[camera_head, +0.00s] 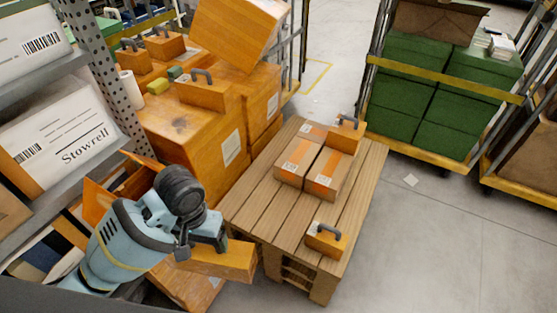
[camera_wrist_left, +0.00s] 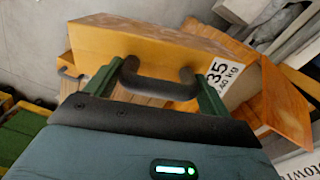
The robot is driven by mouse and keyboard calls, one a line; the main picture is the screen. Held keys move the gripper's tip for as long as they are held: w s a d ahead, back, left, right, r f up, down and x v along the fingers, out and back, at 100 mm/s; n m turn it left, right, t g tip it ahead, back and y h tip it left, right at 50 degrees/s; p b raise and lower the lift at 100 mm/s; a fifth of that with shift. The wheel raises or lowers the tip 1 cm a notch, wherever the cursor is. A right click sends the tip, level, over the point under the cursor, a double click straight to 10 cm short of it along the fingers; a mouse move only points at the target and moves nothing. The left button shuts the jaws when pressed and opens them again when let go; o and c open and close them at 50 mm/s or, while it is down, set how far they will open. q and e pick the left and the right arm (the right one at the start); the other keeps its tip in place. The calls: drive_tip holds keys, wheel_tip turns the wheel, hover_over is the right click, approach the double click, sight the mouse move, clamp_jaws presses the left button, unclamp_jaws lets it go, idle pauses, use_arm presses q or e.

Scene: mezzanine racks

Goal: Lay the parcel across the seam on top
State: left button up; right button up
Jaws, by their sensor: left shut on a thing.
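My left gripper (camera_head: 208,245) is shut on the dark handle (camera_wrist_left: 158,82) of an orange-brown parcel (camera_head: 232,263). In the left wrist view this parcel (camera_wrist_left: 150,48) spans the upper middle, with a white label reading 35 and kg at its right. The parcel is just left of the wooden slatted pallet stand (camera_head: 255,205). On the stand, two cartons with orange tape, a left one (camera_head: 297,166) and a right one (camera_head: 328,175), lie side by side with a seam between them. Their tops are bare. My right gripper is not in view.
Handled boxes stand on the pallet's back (camera_head: 345,137) and front right (camera_head: 326,240). Large orange cartons (camera_head: 190,135) are stacked behind, and a shelf rack (camera_head: 70,130) stands left. Green crates (camera_head: 410,90) fill a cart at back right.

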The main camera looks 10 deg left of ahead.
sight(199, 259)
use_arm(q)
drive_tip(key=shift+n, duration=0.4)
drive_tip(key=s+f, duration=0.1)
drive_tip(key=s, duration=0.1)
drive_tip(key=s+f, duration=0.1)
drive_tip(key=shift+s+a+f, duration=0.1)
drive_tip(key=shift+s+a, duration=0.1)
drive_tip(key=shift+s, duration=0.2)
drive_tip(key=shift+w, duration=0.1)
